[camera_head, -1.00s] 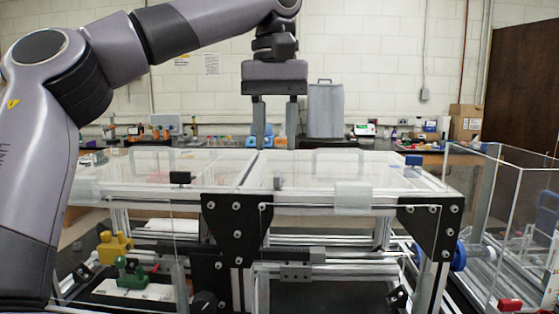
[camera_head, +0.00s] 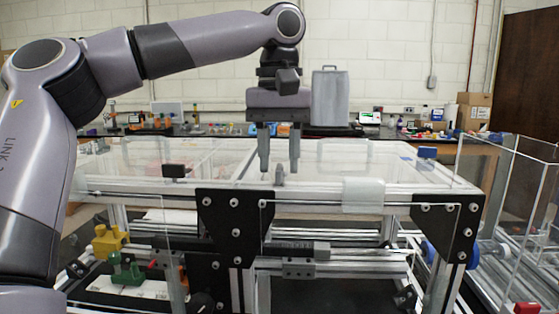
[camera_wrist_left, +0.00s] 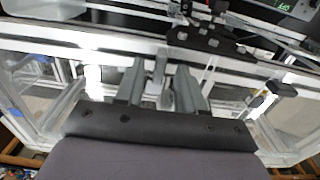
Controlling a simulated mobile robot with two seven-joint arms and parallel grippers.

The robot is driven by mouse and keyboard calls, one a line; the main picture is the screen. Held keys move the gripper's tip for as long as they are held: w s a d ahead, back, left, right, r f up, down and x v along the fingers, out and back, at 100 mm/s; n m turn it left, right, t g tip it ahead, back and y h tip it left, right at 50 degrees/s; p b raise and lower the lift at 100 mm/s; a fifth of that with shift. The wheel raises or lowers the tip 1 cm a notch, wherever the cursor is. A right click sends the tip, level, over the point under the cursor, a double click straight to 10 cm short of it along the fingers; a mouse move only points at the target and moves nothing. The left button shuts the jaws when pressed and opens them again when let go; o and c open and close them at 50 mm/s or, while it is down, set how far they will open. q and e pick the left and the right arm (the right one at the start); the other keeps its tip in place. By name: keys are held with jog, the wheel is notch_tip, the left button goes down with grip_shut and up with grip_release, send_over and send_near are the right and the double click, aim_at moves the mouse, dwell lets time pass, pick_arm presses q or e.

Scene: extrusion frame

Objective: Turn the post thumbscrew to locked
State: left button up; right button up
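My left gripper (camera_head: 279,168) points down above the clear-topped extrusion frame (camera_head: 330,186), its two grey fingers apart. A small grey upright knob (camera_head: 279,173), which looks like the post thumbscrew, stands at the top front rail near the middle. In the head view it shows between the fingertips. In the left wrist view the open fingers (camera_wrist_left: 160,72) have the grey knob (camera_wrist_left: 158,66) between them, with gaps on both sides. I cannot tell whether the fingertips are low enough to flank it fully. My right gripper is not in view.
A black triangular bracket (camera_head: 235,222) is below the knob. Clear panels (camera_head: 510,185) stand at the right. Green (camera_head: 125,270) and yellow (camera_head: 110,240) parts lie inside at lower left.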

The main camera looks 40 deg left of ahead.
pick_arm(q)
jog(key=shift+f, duration=0.5)
grip_shut()
